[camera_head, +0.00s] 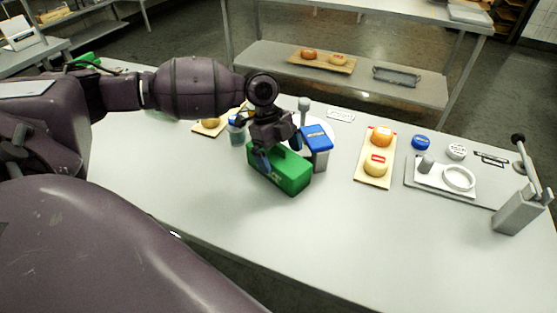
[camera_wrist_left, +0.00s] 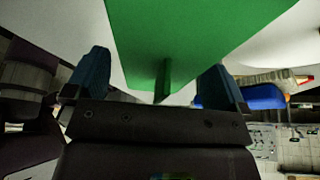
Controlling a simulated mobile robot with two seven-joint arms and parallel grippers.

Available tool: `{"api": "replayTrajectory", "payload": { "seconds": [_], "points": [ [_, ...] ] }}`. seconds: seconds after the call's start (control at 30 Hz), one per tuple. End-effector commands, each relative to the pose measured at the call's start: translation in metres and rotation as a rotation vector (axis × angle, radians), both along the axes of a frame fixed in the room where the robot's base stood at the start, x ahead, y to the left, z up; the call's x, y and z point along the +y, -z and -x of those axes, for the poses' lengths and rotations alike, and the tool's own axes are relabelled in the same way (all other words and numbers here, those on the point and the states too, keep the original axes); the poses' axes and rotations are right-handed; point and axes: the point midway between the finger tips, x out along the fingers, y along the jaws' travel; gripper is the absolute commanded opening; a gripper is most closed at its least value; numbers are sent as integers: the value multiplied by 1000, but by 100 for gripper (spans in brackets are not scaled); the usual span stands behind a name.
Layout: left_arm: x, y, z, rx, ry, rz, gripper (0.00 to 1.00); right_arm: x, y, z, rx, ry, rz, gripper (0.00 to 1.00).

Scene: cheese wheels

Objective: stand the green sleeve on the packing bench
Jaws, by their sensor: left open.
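In the left wrist view the green sleeve (camera_wrist_left: 190,35) fills the upper middle. A narrow green ridge on it points down between the open fingers of the left gripper (camera_wrist_left: 160,82). I see no finger closed on it, and cannot tell whether either touches it. The gripper hides part of its far end. My right gripper is not in view.
A blue-topped grey box (camera_head: 317,145) stands close to the right of the sleeve. Further right are a wooden board (camera_head: 370,178) with two cheese wheels and a grey tray (camera_head: 425,197) with a white ring. The bench front is clear. A shelf rack (camera_head: 375,57) stands behind.

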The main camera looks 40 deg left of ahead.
Motion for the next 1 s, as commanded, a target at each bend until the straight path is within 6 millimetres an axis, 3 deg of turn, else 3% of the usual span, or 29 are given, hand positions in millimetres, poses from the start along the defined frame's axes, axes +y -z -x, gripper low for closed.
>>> {"api": "replayTrajectory", "payload": {
  "seconds": [0.2, 0.53, 0.83, 1.0],
  "points": [
    [0, 0, 0, -1, 0, -1, 100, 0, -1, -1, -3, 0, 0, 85],
    [0, 0, 0, -1, 0, -1, 51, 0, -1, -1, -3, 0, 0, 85],
    [0, -4, 0, -2, -1, -1, 51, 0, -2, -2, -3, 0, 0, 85],
    [0, -25, -1, -6, 0, -1, 51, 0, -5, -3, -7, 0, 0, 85]
  ]
}}
